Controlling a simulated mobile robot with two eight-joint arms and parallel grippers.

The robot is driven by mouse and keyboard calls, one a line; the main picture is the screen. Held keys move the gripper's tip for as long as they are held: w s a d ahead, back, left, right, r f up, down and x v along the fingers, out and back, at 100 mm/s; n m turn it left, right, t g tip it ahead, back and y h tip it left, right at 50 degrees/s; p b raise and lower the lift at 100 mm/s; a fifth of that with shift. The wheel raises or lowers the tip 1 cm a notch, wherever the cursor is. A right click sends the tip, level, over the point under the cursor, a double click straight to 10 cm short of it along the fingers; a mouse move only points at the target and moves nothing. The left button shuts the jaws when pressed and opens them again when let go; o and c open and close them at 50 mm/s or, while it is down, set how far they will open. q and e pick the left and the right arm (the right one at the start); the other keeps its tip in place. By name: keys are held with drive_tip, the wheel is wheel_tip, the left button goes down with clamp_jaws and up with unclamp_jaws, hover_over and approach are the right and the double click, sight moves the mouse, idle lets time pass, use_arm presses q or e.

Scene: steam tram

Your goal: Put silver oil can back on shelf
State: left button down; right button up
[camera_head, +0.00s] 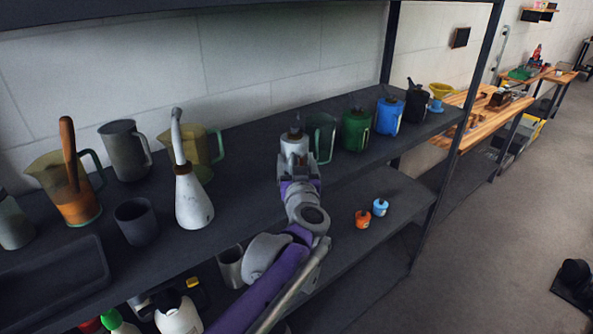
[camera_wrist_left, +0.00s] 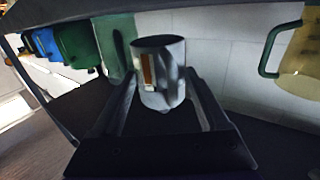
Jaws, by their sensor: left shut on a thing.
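The silver oil can (camera_head: 294,144) is at the upper shelf, left of a clear green jug (camera_head: 321,138). In the left wrist view the can (camera_wrist_left: 160,75) stands between my two dark fingers, with a small brown and white label. My left gripper (camera_head: 296,168) is shut on the can, reaching in from the front of the shelf. The gripper hides the can's lower part in the head view, so I cannot tell whether its base touches the dark shelf (camera_head: 245,190). My right gripper is not in view.
Right of the clear jug stand a green can (camera_head: 355,130), a blue can (camera_head: 389,116) and a black can (camera_head: 415,103). Left are a white spouted can (camera_head: 193,200), a grey cup (camera_head: 136,221) and jugs. Small orange (camera_head: 362,219) and blue (camera_head: 380,207) cans sit on the lower shelf.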

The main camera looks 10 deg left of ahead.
use_arm(q)
drive_tip(key=shift+f, duration=1.45)
drive_tip(key=shift+f, duration=0.2)
unclamp_jaws()
drive_tip(key=shift+r, duration=0.1)
